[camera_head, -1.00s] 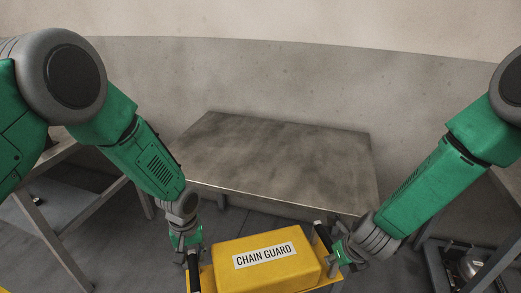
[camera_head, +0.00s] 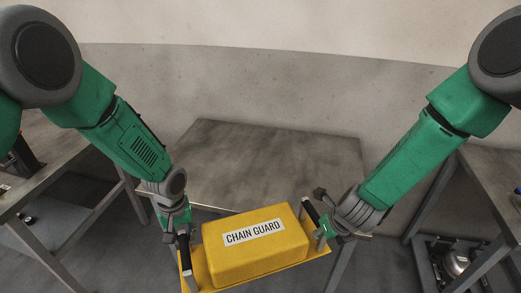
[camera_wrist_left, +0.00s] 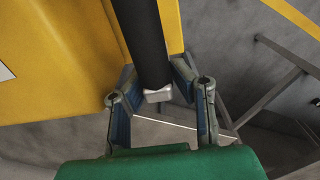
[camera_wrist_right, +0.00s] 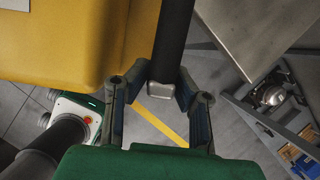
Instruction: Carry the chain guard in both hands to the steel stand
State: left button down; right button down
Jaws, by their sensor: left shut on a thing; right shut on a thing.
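The yellow chain guard (camera_head: 255,252), with a white "CHAIN GUARD" label, is held between my two arms in the head view. It has a black bar handle at each end. My left gripper (camera_head: 184,240) is shut on the left handle, which also shows in the left wrist view (camera_wrist_left: 150,45). My right gripper (camera_head: 320,228) is shut on the right handle, seen in the right wrist view (camera_wrist_right: 172,45). The steel stand (camera_head: 270,160) is a bare grey table beyond the guard. The guard hides part of the stand's front edge, and I see no contact between them.
A grey bench (camera_head: 50,165) stands at the left and another (camera_head: 490,180) at the right, with a metal part (camera_head: 455,262) on its lower shelf. A concrete wall (camera_head: 250,80) is behind the stand. The stand's top is clear.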

aim_at(256, 176)
jog(key=i, duration=1.25)
